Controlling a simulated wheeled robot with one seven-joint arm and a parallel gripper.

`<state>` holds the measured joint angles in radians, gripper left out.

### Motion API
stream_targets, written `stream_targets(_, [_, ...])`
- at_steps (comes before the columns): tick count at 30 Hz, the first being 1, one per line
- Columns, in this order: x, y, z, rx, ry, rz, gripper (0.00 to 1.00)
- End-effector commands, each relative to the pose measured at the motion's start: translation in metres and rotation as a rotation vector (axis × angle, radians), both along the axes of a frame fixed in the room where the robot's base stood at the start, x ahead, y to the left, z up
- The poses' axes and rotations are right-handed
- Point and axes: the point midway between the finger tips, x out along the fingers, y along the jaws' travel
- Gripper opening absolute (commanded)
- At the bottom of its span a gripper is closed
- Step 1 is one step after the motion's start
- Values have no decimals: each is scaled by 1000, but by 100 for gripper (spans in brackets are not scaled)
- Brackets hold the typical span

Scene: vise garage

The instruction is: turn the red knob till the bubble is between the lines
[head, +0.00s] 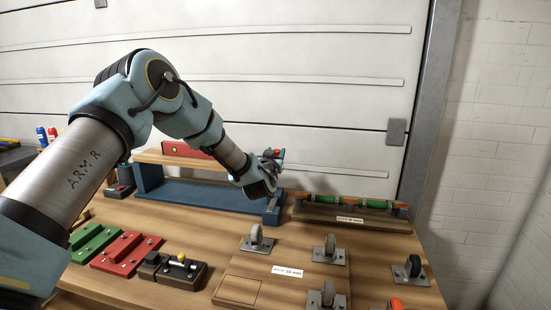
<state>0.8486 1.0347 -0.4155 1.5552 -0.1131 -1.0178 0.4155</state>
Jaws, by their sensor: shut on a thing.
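My gripper (272,158) is at the right end of a blue stand (205,196), shut on what looks like the red knob (279,153). Only a small red patch of the knob shows; the fingers and wrist hide the rest. A wooden board (152,157) lies across the top of the stand. A red level (200,152) with a small yellow vial (174,149) sits on the board, partly behind my arm. The bubble and its lines are too small to make out.
A green tube on a wooden block (345,216) stands to the right of the stand. A shutter door rises behind.

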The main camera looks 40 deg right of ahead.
Motion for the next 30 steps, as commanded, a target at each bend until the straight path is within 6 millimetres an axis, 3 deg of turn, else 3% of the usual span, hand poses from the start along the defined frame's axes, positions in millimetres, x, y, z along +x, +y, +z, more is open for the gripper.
stream_targets(18, [-2,-1,-2,0,1,473,0])
stream_targets(30, [0,0,-1,2,0,597,0])
